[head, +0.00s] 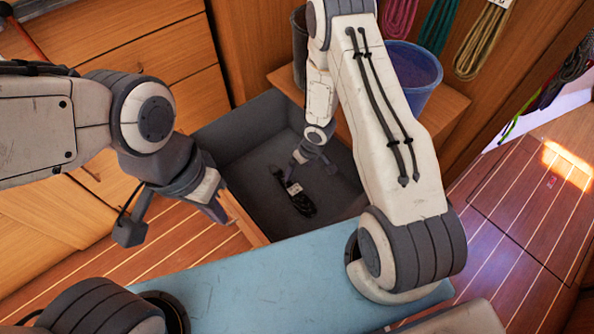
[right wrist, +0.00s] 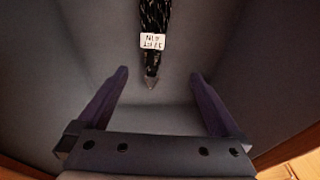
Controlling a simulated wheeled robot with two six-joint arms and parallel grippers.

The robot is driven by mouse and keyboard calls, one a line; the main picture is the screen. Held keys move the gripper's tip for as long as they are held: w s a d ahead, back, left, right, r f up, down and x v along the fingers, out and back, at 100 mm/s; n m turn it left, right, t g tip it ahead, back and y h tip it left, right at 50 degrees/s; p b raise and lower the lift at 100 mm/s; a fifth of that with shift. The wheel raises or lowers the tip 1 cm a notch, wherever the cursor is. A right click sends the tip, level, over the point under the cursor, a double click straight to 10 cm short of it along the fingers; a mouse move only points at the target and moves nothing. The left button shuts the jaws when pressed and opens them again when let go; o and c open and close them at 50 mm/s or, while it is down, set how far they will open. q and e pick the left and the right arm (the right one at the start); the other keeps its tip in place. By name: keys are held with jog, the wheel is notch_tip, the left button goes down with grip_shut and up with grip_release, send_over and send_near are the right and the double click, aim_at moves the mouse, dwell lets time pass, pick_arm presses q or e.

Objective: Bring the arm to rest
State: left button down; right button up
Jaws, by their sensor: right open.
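My right gripper (head: 311,170) is over the open grey-lined drawer (head: 240,140), with its arm reaching down from the top. It is open and empty. In the right wrist view its two dark fingers (right wrist: 158,82) stand wide apart. A black coiled line (head: 300,202) with a white label lies on the drawer floor, just beyond the fingertips. It also shows in the right wrist view (right wrist: 154,14), apart from both fingers. My left gripper (head: 173,222) is open and empty, left of the drawer's wooden front.
A blue bucket (head: 414,72) stands on a wooden ledge (head: 447,107) behind my right arm. Pink (head: 399,17), green (head: 438,27) and yellow (head: 482,40) coiled lines hang on the back wall. Closed wooden drawers (head: 130,50) are at the upper left.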

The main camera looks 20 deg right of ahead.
jog(key=p+v, duration=0.2)
jog(key=v, duration=0.3)
